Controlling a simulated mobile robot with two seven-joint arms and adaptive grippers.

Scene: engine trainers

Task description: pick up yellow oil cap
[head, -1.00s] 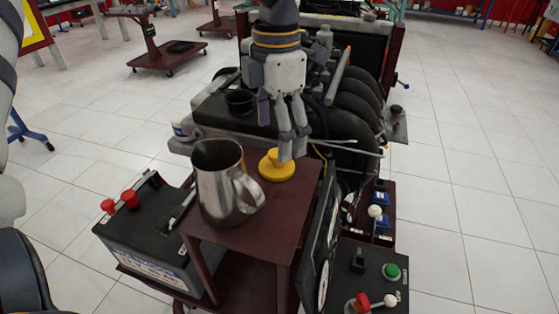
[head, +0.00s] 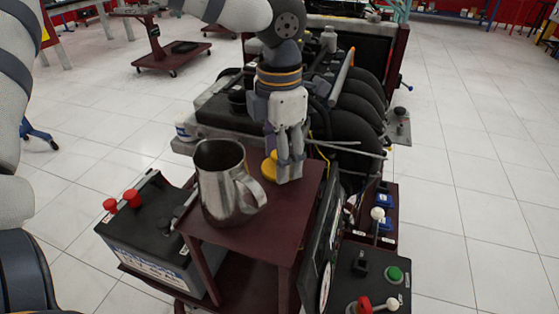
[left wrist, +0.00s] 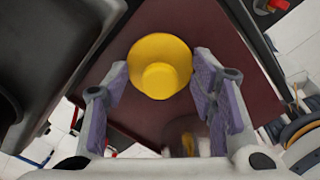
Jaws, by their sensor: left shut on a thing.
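The yellow oil cap (head: 268,167) is on the dark red stand top (head: 257,232), partly hidden behind my left gripper's fingers in the head view. It is a round disc with a raised knob, seen from above in the left wrist view (left wrist: 160,80). My left gripper (head: 287,172) points down at the cap, with its fingers on either side of it. It is shut on the cap, though the exact finger contact is hard to see. My right gripper is not in view.
A steel pitcher (head: 222,184) stands close to the left of the cap. A black battery (head: 150,236) with red terminals sits lower left. The engine (head: 335,112) rises behind the stand. A panel with a green button (head: 394,274) is at right.

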